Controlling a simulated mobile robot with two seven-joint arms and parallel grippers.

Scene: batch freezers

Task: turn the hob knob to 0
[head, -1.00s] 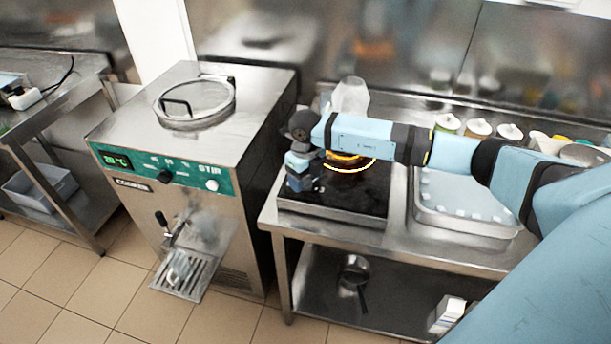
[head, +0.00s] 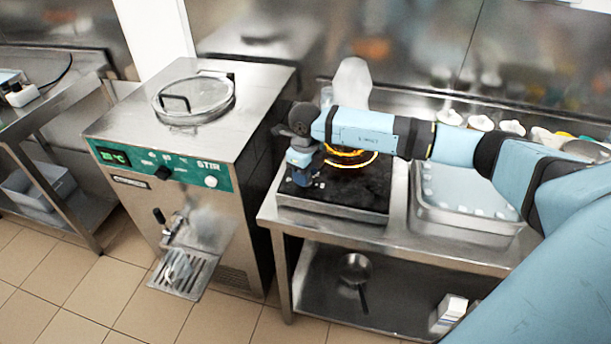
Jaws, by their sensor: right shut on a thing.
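The hob (head: 350,202) is a black plate in a steel frame on the steel table, with a glowing orange ring (head: 362,155) on it. My right gripper (head: 301,180) points down at the hob's front left corner, and my arm reaches in from the right above the plate. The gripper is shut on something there. The hob knob is hidden behind the gripper, so its setting cannot be read. My left gripper is not in view.
A steel tray (head: 464,226) is right of the hob. A whitish container (head: 352,84) stands behind the hob. A pan (head: 355,268) lies on the lower shelf.

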